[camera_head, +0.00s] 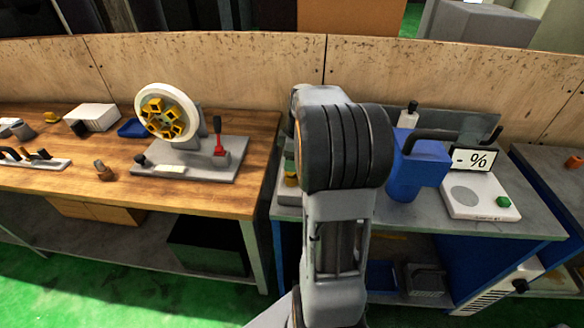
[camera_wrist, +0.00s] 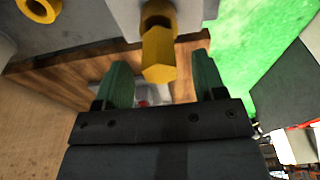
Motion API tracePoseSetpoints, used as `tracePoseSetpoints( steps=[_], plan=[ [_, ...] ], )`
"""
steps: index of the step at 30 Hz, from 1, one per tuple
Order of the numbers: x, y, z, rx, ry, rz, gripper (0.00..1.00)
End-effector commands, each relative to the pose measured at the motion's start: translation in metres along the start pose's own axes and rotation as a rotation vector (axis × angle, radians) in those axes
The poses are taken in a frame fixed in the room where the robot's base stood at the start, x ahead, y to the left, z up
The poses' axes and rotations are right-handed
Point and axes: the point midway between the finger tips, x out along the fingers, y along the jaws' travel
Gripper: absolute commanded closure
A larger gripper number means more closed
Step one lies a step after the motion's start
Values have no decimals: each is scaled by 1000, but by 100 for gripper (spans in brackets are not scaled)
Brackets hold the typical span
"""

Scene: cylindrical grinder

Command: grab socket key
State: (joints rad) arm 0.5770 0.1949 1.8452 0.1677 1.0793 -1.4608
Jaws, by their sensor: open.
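In the wrist view, my gripper (camera_wrist: 161,64) is open, with a green finger on each side. A yellow hexagonal piece with a round hole (camera_wrist: 159,58) lies at a light grey block, between and a little beyond the fingertips, and the fingers look clear of it. It may be the socket key, but I cannot tell for sure. In the head view my arm hides the gripper. A small yellowish part (camera_head: 290,180) shows just left of the arm on the grey bench.
A second yellow ring-shaped part (camera_wrist: 40,9) lies at the upper left of the wrist view. The wooden bench (camera_head: 225,195) holds a wheel device (camera_head: 168,115). The grey bench (camera_head: 500,226) carries a blue device (camera_head: 415,170) and a white scale-like box (camera_head: 478,198). A back wall (camera_head: 240,75) runs behind.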

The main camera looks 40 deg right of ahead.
Motion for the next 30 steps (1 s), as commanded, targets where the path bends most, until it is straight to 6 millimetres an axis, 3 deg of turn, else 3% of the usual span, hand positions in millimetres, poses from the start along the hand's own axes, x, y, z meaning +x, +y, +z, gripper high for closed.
tracePoseSetpoints(
  steps=[7,17,30],
  plan=[
    [31,-1,0,0,0,-2,36],
    [38,-1,0,-1,0,0,36],
    [37,0,0,0,0,0,76]
  ],
)
